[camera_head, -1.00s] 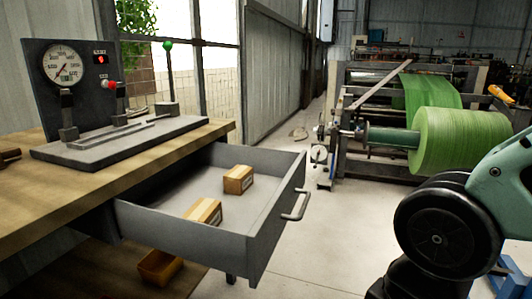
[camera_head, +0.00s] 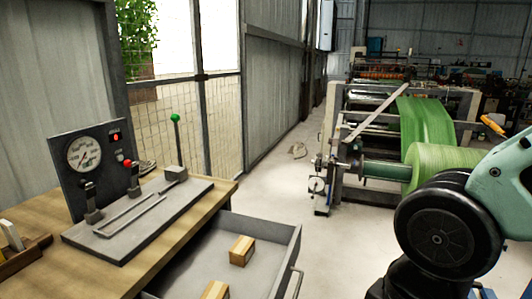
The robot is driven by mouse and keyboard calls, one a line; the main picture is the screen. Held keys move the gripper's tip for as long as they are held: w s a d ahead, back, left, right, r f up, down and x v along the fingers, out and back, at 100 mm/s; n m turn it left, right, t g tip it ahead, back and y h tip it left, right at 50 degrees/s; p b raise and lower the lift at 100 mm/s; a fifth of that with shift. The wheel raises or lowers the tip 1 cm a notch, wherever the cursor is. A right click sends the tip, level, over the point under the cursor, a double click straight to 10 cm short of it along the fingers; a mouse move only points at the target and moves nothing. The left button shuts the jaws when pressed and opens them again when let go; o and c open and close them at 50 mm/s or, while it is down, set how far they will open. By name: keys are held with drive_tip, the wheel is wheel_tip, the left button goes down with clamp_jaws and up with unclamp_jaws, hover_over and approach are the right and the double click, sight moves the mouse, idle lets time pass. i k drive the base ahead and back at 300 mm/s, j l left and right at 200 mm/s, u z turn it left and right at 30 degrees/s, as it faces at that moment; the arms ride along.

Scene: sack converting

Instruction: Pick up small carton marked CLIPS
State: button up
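Two small cartons lie in an open grey drawer (camera_head: 278,226) under the workbench. One carton (camera_head: 241,250) sits nearer the drawer's far end, and the other carton (camera_head: 215,290) is cut off by the bottom edge of the picture. Both are tan with a paler band on top. I cannot read any marking on them, so I cannot tell which is marked CLIPS. My gripper is not in view; only part of my arm shows at the right, apart from the drawer.
The wooden workbench (camera_head: 125,275) carries a gauge panel with levers (camera_head: 138,222) and a wooden tray (camera_head: 22,257) at left. The drawer handle (camera_head: 296,283) sticks out to the right. A machine with a green roll (camera_head: 436,166) stands beyond. Pale floor (camera_head: 320,240) lies clear between.

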sight(241, 254)
drive_tip(key=l+u, duration=0.35)
drive_tip(key=k+l+u, duration=0.1)
drive_tip(key=l+u, duration=0.2)
drive_tip(key=l, duration=0.2)
drive_tip(key=k+l+u, duration=0.15)
drive_tip(key=l+u, duration=0.2)
drive_tip(key=k+l+u, duration=0.2)
drive_tip(key=l+u, duration=0.15)
drive_tip(key=i+l, duration=0.2)
drive_tip(key=i, duration=0.25)
drive_tip(key=i+l, duration=0.2)
drive_tip(key=i, duration=0.25)
drive_tip(key=i+l+z, duration=0.1)
drive_tip(key=i, duration=0.35)
drive_tip(key=i+l, duration=0.25)
drive_tip(key=i, duration=0.2)
